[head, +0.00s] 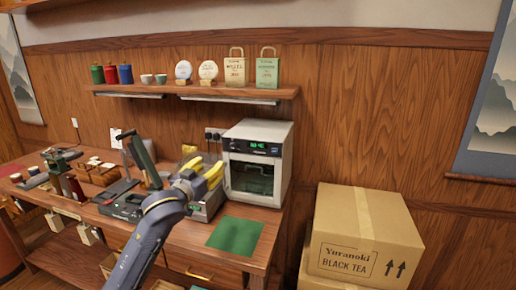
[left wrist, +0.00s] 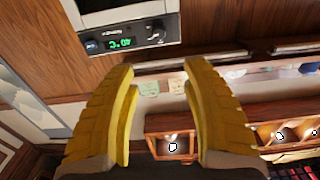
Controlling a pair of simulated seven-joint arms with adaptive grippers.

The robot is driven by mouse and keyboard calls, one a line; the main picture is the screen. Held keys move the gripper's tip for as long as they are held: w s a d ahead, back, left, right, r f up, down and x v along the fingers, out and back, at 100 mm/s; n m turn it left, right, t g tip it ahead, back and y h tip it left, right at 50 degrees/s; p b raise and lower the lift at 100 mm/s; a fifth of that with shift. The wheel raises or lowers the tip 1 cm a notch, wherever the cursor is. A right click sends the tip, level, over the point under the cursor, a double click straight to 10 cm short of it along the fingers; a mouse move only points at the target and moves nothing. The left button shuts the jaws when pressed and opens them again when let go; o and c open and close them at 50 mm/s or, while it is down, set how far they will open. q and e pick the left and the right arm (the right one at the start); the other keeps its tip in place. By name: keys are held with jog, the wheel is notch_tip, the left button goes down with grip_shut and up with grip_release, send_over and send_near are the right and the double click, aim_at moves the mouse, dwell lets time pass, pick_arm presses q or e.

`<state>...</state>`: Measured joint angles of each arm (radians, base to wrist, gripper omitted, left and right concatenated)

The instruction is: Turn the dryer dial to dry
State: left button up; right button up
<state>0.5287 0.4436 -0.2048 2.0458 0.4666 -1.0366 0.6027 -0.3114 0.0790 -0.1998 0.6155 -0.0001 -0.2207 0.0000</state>
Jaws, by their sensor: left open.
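The dryer (head: 257,165) is a white box with a glass door on the right part of the wooden counter. Its top panel has a lit green display. In the left wrist view the panel of the dryer (left wrist: 122,43) shows upside down at the top, with a dark dial (left wrist: 155,34) beside the display. The dial's setting is too small to read. My left gripper (head: 203,168) has yellow fingers and is in front of the dryer's left side. It also shows in the left wrist view (left wrist: 160,72), open and empty, apart from the dial. My right gripper is out of view.
A green mat (head: 235,235) lies on the counter in front of the dryer. Cardboard boxes (head: 365,235) are stacked to the right. A wall shelf (head: 195,92) with tins, cups and bags hangs above. Tools and small items crowd the counter's left.

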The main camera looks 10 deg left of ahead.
pick_arm(q)
jog(key=n, duration=0.2)
send_near(231, 147)
jog(key=w, duration=0.7)
jog(key=shift+w+d, duration=0.2)
jog(key=shift+d, duration=0.15)
jog(key=shift+w+d+m, duration=0.15)
jog(key=shift+w+m, duration=0.15)
jog(key=shift+w, duration=0.85)
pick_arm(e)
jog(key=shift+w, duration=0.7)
pick_arm(q)
jog(key=shift+o, duration=0.2)
grip_shut()
jog(key=shift+r, duration=0.1)
